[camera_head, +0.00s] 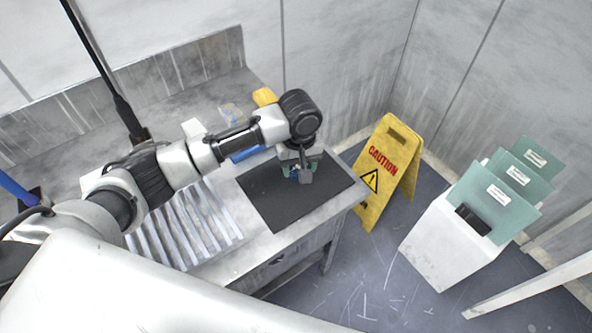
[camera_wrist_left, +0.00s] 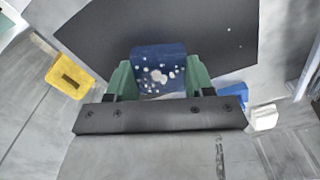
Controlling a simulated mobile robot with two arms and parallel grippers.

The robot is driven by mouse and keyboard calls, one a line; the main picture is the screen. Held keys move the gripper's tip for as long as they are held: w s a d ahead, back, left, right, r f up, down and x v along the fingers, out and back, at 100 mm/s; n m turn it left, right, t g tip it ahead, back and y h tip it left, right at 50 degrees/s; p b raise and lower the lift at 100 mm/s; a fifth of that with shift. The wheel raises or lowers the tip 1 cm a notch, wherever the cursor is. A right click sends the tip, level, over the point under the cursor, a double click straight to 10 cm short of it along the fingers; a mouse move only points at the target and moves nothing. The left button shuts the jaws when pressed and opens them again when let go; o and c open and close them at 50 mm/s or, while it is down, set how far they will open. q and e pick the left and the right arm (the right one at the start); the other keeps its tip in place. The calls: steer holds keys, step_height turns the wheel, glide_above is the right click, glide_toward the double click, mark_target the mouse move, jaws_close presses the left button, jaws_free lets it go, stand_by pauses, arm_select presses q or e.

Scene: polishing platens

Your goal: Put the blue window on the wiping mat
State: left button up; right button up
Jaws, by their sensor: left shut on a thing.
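The blue window (camera_wrist_left: 158,72) is a small blue piece with whitish spots, held between the green fingers of my left gripper (camera_wrist_left: 158,80) in the left wrist view. In the head view my left gripper (camera_head: 299,174) points down over the dark wiping mat (camera_head: 262,202), and only a bit of the blue window (camera_head: 294,174) shows there. The mat also fills the space beyond the window in the left wrist view (camera_wrist_left: 100,38). I cannot tell whether the window touches the mat. My right gripper is not in view.
The mat lies on a grey bench beside a ribbed drainboard (camera_head: 190,228). A yellow object (camera_head: 265,97) and a blue object (camera_head: 247,153) are on the bench behind my arm. A yellow caution sign (camera_head: 387,172) and a white bin with green panels (camera_head: 445,242) stand on the floor to the right.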

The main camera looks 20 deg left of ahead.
mark_target(295, 174)
arm_select(q)
steer(key=shift+w+a+f, duration=0.45)
steer(key=shift+a, duration=0.1)
steer(key=shift+f+p, duration=0.35)
steer(key=shift+f, duration=1.65)
steer(key=shift+f, duration=0.1)
steer(key=o, duration=1)
step_height(295, 174, up, 12)
steer(key=shift+r+b, duration=0.15)
steer(key=shift+b, duration=0.25)
